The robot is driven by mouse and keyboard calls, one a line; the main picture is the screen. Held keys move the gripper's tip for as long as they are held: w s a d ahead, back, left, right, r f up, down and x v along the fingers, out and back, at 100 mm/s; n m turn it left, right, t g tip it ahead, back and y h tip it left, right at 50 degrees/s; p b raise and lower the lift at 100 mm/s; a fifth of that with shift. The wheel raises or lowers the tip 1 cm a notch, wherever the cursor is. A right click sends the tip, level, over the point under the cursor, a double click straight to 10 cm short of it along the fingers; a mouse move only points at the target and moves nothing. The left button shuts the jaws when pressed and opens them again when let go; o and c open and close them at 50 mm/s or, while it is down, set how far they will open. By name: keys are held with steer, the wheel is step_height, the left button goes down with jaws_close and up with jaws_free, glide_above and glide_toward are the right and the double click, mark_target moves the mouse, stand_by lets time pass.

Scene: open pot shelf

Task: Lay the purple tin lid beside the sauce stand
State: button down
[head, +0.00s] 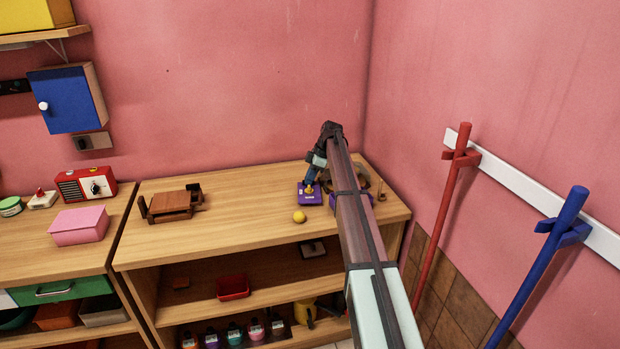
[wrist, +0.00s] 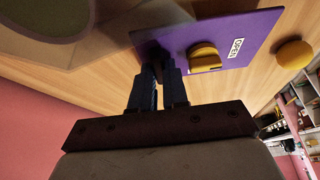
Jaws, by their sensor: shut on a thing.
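The purple tin lid (head: 306,199) is a flat purple plate with a yellow knob and a pale label, over the top of the wooden shelf unit. Whether the lid touches the wood is unclear. Another purple piece shows partly behind my arm. I cannot tell surely which thing is the sauce stand; several small bottles (head: 234,332) stand in a row on the low shelf.
A yellow ball (head: 299,216) lies in front of the lid. A brown wooden rack (head: 172,204) stands on the left of the top, with bare wood between. A red tray (head: 233,287) is on the shelf below. A pink wall closes the back.

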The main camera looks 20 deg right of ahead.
steer(key=shift+f, duration=0.2)
steer(key=c, duration=1.1)
jaws_free()
steer(key=shift+o, duration=0.2)
steer(key=shift+r, duration=3.55)
